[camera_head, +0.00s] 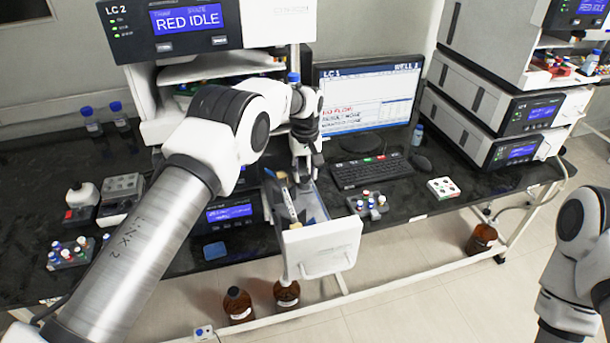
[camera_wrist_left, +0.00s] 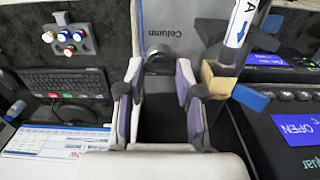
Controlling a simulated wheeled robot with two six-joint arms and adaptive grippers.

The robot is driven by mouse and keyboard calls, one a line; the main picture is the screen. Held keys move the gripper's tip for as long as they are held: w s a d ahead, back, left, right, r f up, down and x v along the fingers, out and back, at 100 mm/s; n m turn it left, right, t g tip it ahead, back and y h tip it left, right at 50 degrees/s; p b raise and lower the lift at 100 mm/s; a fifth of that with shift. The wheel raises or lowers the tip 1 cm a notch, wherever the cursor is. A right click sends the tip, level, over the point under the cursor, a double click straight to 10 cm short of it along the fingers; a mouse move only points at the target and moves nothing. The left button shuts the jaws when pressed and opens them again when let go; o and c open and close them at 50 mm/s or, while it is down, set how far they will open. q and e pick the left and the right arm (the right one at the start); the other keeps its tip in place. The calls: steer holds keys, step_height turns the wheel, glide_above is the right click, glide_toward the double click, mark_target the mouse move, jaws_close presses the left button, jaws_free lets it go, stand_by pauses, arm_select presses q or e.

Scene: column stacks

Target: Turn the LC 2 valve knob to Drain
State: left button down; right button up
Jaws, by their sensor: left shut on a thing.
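The LC 2 unit (camera_head: 190,25) is at the top left in the head view, its display reading RED IDLE. My left gripper (camera_head: 303,178) points down into an open white drawer (camera_head: 320,245) below it. In the left wrist view its fingers (camera_wrist_left: 160,92) stand apart around a dark rounded part (camera_wrist_left: 158,58), in front of a grey panel marked "Column" (camera_wrist_left: 178,25). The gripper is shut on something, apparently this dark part. Whether it is the valve knob I cannot tell. No Drain mark is readable. My right gripper is out of view.
A monitor (camera_head: 368,95), keyboard (camera_head: 370,171) and vial rack (camera_head: 368,206) are to the right.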

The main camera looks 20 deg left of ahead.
mark_target(304, 176)
arm_select(q)
steer(key=c, duration=1.9)
jaws_free()
steer(key=n, duration=0.4)
steer(key=shift+s+f+n+b, duration=0.15)
steer(key=shift+f+n+b, duration=0.15)
steer(key=n, duration=0.4)
steer(key=shift+n, duration=0.3)
jaws_close()
steer(key=o, duration=1.1)
jaws_free()
steer(key=shift+o, duration=0.2)
steer(key=shift+a, duration=0.1)
step_height(304, 176, up, 12)
steer(key=shift+w, duration=0.2)
